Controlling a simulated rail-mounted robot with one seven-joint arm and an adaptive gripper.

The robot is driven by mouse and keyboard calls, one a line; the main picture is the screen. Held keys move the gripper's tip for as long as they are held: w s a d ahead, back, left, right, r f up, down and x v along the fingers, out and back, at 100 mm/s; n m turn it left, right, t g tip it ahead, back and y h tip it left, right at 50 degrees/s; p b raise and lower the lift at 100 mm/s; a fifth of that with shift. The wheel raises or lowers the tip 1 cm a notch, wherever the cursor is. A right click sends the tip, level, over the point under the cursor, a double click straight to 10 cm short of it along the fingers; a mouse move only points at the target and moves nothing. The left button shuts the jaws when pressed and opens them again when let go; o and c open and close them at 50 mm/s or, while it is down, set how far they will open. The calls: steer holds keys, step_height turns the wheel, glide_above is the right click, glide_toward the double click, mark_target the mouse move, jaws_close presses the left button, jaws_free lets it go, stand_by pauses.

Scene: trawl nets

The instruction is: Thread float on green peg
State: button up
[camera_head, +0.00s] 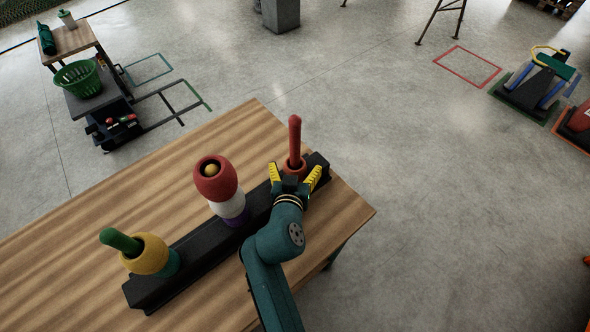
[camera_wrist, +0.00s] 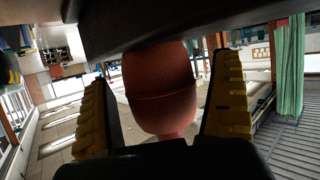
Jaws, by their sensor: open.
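The green peg (camera_head: 118,240) leans out of the left end of a black rack (camera_head: 150,291). A yellow float (camera_head: 152,262) is around it, with a teal float (camera_head: 172,262) beneath. A red peg (camera_head: 295,136) stands at the rack's right end with an orange-red float (camera_head: 296,166) low around it. My gripper (camera_head: 294,178) is open at this float, yellow fingers spread beside it. In the wrist view, a reddish rounded float (camera_wrist: 160,85) lies between the open fingers; I cannot tell whether they touch it.
The middle peg (camera_head: 211,170) has a yellow tip and carries a red float (camera_head: 215,184), a white float (camera_head: 228,207) and a purple float (camera_head: 237,219). The rack lies on a wooden table (camera_head: 120,205), clear behind it. A cart with a green basket (camera_head: 78,78) stands farther off.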

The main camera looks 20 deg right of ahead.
steer(key=c, duration=1.4)
step_height(320, 180, up, 24)
steer(key=p, duration=1.9)
steer(key=shift+r, duration=0.1)
